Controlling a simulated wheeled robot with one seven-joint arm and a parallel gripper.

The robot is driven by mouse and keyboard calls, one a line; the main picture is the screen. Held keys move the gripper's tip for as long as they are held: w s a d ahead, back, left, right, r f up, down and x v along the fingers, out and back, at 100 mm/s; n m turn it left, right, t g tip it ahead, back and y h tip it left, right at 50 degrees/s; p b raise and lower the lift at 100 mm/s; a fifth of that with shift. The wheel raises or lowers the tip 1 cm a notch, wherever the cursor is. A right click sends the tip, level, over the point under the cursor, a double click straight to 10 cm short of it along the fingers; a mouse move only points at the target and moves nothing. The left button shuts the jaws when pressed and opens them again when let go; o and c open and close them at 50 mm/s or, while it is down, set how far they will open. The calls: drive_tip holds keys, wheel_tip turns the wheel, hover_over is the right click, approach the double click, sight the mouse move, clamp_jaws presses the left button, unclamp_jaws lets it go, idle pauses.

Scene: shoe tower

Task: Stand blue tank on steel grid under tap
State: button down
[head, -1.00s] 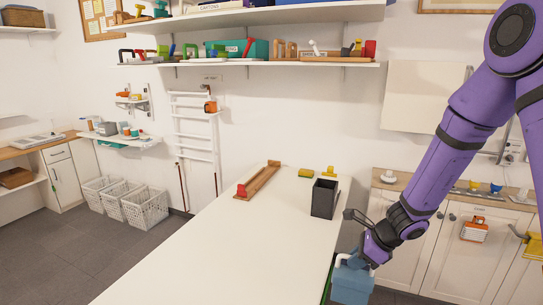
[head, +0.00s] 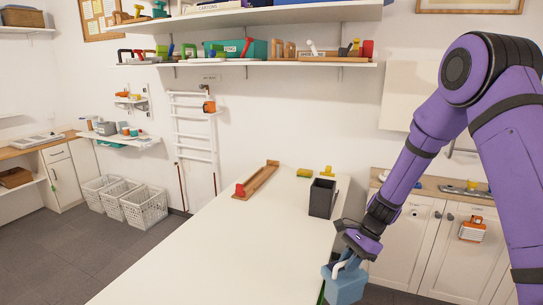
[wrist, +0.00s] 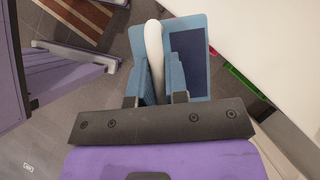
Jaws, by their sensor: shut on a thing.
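The blue tank (head: 345,285) hangs from my gripper (head: 343,259) at the right edge of the white table, low in the head view. In the wrist view the tank (wrist: 198,30) has a white curved handle (wrist: 154,50) and a dark blue opening or panel on its right side. My gripper (wrist: 157,97) is shut on the tank at its handle. I cannot make out the steel grid or the tap for sure; my arm covers part of the counter at the right.
The white table (head: 200,265) is mostly bare. A black open box (head: 322,198), a wooden rail (head: 257,181) and yellow items (head: 326,171) stand toward its far end. A wooden-topped counter with white cabinets (head: 401,240) is at the right. White baskets (head: 144,205) stand on the floor at left.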

sight(356, 270)
drive_tip(key=d+f+n+g, duration=0.1)
drive_tip(key=n, duration=0.1)
drive_tip(key=d+f+n+g+h, duration=0.1)
drive_tip(key=n, duration=0.1)
drive_tip(key=w+f+n+h, duration=0.1)
drive_tip(key=n, duration=0.1)
drive_tip(key=shift+d+f+n+g, duration=0.1)
drive_tip(key=shift+d+n+g, duration=0.2)
drive_tip(key=shift+d+g, duration=0.1)
drive_tip(key=w+d+f+n+g+h, duration=0.1)
drive_tip(key=w+d+f+n+h, duration=0.1)
drive_tip(key=d+n, duration=0.4)
drive_tip(key=shift+w+f+n+h, duration=0.15)
drive_tip(key=shift+f+n+h, duration=0.3)
drive_tip(key=shift+h, duration=0.55)
drive_tip(key=shift+d, duration=0.1)
